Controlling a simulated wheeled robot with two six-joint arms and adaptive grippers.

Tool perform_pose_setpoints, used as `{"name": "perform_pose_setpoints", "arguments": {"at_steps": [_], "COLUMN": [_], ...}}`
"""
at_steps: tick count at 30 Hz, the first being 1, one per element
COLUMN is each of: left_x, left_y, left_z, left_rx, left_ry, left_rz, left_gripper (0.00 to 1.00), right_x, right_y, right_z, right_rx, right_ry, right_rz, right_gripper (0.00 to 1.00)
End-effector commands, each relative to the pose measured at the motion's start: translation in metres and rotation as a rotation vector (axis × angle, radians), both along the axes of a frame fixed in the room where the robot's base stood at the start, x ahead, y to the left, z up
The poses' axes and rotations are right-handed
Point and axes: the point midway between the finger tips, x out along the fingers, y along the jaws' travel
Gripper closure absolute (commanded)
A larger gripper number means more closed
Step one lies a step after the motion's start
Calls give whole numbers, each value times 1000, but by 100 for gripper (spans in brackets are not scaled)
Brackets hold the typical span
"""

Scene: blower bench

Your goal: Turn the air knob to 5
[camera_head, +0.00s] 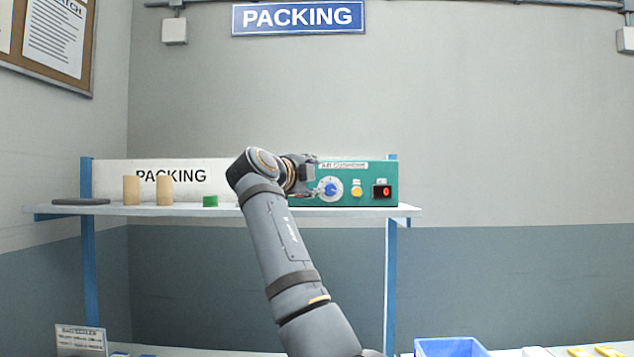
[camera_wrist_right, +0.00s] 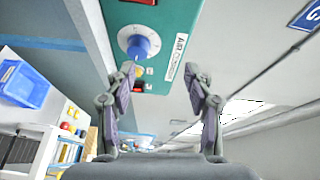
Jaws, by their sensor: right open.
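The air knob (camera_head: 330,188) is blue on a white round dial, on the front of a green air control box (camera_head: 368,170) at the right end of the shelf. It also shows in the right wrist view (camera_wrist_right: 139,46), ahead of the fingers. The dial's numbers are too small to read. My right gripper (camera_head: 309,180) is just left of the knob in the head view. In the right wrist view the right gripper (camera_wrist_right: 166,82) is open and empty, its fingers spread apart and short of the knob. My left gripper is in neither view.
On the shelf (camera_head: 270,209) stand two tan cylinders (camera_head: 131,190), a green block (camera_head: 210,201) and a dark flat disc (camera_head: 80,201). A blue bin (camera_head: 450,346) is below right.

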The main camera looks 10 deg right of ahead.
Motion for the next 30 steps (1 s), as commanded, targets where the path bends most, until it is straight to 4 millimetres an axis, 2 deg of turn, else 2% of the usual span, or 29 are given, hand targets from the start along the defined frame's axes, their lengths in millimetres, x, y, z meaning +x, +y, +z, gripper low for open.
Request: {"name": "perform_pose_setpoints", "arguments": {"at_steps": [5,15,30], "left_x": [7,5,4], "left_y": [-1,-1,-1], "left_z": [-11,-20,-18], "left_rx": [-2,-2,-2], "left_ry": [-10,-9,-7], "left_rz": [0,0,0], "left_gripper": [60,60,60], "right_x": [-12,-29,-30], "right_y": [10,24,24], "right_z": [-4,-5,-4], "right_rx": [1,1,2], "right_ry": [0,2,2], "right_rz": [2,1,0], "right_gripper": [47,47,47]}}
